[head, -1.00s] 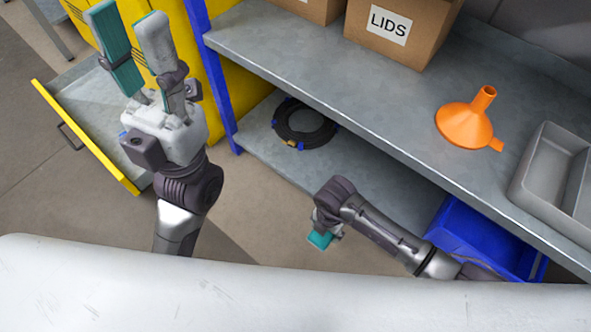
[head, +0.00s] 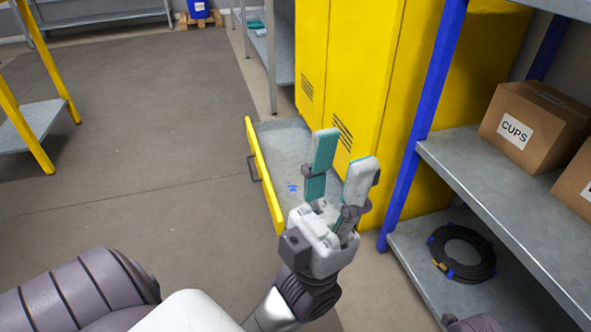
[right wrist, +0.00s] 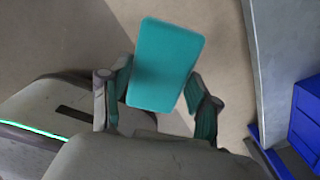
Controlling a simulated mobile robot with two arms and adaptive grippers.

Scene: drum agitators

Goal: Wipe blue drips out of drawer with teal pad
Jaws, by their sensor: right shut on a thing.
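The open drawer (head: 268,196) of the yellow cabinet has a yellow front and a grey inside. Small blue drips (head: 292,187) show on its floor, left of my left gripper. My left gripper (head: 342,160) is open and empty, fingers pointing up in the picture, and hides the drawer's right part. The teal pad (right wrist: 165,65) is a flat block in the right wrist view. My right gripper (right wrist: 158,98) is shut on it, over bare floor. Only a dark piece of my right arm shows at the bottom right of the head view.
The yellow cabinet (head: 345,65) stands behind the drawer. A blue-posted shelf (head: 480,190) on the right holds a CUPS box (head: 537,128) and, below, a black hose coil (head: 462,250). A blue bin (right wrist: 305,125) shows in the right wrist view. Floor left of the drawer is clear.

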